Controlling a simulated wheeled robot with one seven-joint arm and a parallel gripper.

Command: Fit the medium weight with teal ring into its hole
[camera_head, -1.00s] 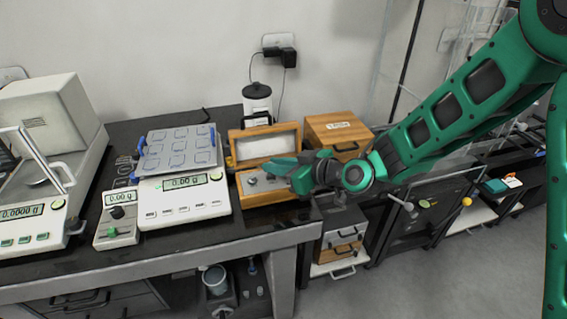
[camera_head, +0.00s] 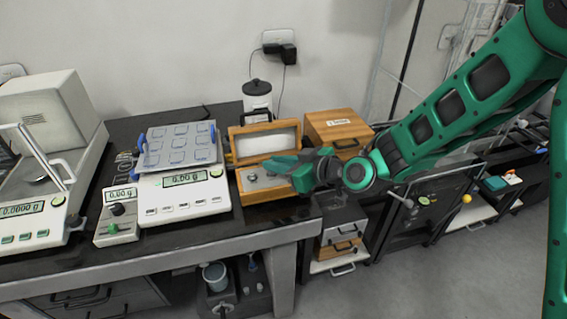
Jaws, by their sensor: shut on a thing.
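The open wooden weight box (camera_head: 262,196) stands near the right end of the black table, its lid raised at the back. A small grey knob-like weight (camera_head: 252,177) shows in the left part of its grey insert. My gripper (camera_head: 277,169) reaches in from the right, low over the right part of the box. It is shut on the medium weight, which is mostly hidden by the fingers. I cannot make out the teal ring or the hole, and cannot tell whether the weight touches the insert.
A balance with a display (camera_head: 185,200) and a tray of square pads (camera_head: 178,148) stands left of the box. A closed wooden box (camera_head: 338,127) is behind to the right. A white, dark-lidded jar (camera_head: 257,97) stands behind the raised lid.

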